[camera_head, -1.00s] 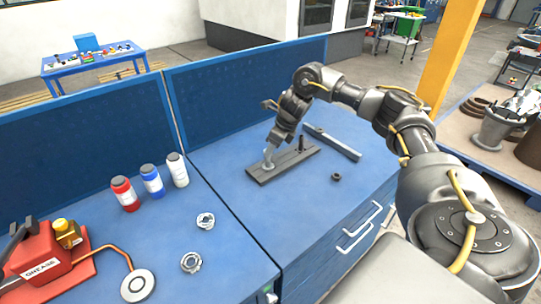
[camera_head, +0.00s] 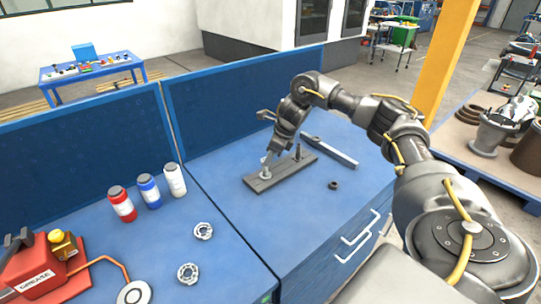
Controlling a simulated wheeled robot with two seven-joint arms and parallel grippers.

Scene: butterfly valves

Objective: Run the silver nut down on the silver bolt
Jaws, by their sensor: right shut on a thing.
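A dark base plate (camera_head: 285,174) lies on the blue workbench and holds two upright bolts. The silver bolt (camera_head: 265,174) stands at its left end, and a dark bolt (camera_head: 298,152) stands nearer its right end. My right gripper (camera_head: 268,160) comes down at a tilt over the silver bolt, with its fingertips at the bolt's upper part. It is shut on the silver nut, which is small and mostly hidden between the fingers. I cannot tell how far down the thread the nut sits. My left gripper is not in view.
A dark nut (camera_head: 334,185) lies loose right of the plate. A long grey bar (camera_head: 331,152) lies behind it. Left are two silver rings (camera_head: 203,231), red, blue and white bottles (camera_head: 149,190), and a red grease pump (camera_head: 36,273). A blue panel (camera_head: 245,105) stands behind the bench.

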